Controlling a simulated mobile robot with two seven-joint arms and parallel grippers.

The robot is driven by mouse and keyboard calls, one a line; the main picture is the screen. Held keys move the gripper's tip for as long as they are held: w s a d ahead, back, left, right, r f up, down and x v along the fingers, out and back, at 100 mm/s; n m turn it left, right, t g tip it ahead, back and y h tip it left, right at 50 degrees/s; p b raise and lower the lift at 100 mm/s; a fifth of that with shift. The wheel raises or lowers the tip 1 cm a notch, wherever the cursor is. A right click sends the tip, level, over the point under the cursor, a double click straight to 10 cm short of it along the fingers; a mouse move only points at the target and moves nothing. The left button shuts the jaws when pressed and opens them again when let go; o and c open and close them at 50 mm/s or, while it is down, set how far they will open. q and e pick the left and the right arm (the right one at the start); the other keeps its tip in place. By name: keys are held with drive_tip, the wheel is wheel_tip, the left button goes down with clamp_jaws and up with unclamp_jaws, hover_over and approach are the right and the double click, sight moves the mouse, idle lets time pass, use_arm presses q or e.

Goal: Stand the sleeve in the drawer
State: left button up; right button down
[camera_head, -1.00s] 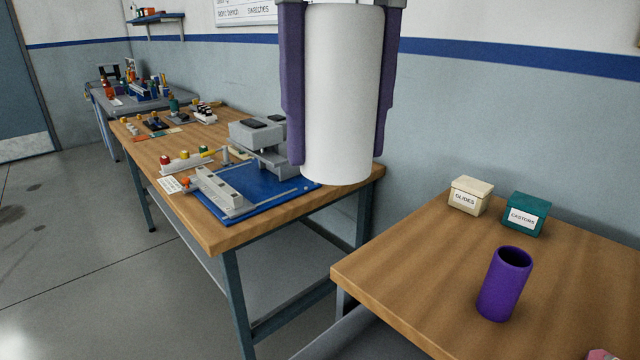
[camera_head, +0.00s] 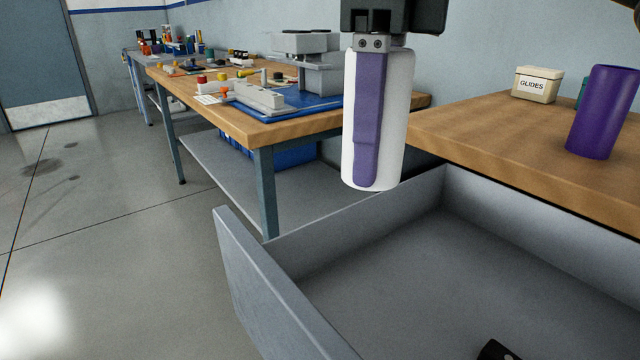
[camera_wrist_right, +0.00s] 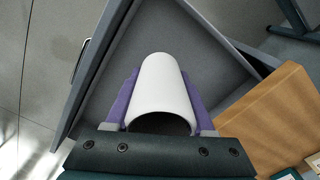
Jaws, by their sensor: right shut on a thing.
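A white hollow sleeve (camera_head: 395,130) hangs upright in my right gripper (camera_head: 370,165). One purple finger lies along its near side in the head view; the other is hidden behind it. In the wrist view, both purple fingers of the gripper (camera_wrist_right: 160,95) flank the sleeve (camera_wrist_right: 162,80), and its hollow end faces the camera. The grey drawer (camera_head: 262,290) stands open, and the sleeve's lower end shows above its back left rim in the head view. The drawer (camera_wrist_right: 85,85) also shows behind the sleeve in the wrist view. My left gripper is not in view.
A purple tube (camera_head: 602,115) stands upright on the wooden bench (camera_head: 480,130), beside the cream GLIDES box (camera_head: 537,85). A dark object (camera_head: 497,351) shows at the bottom edge, inside the drawer. Most of the visible drawer floor is bare. Another bench (camera_head: 240,125) with fixtures stands behind.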

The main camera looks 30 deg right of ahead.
drive_tip(key=b, duration=0.4)
hover_over(357, 323)
wheel_tip(357, 323, down, 15)
drive_tip(key=shift+f, duration=0.15)
drive_tip(key=shift+f+b, duration=0.3)
drive_tip(key=shift+f, duration=1.9)
drive_tip(key=shift+f, duration=0.1)
drive_tip(key=shift+f, duration=0.15)
drive_tip(key=shift+c, duration=1.3)
unclamp_jaws()
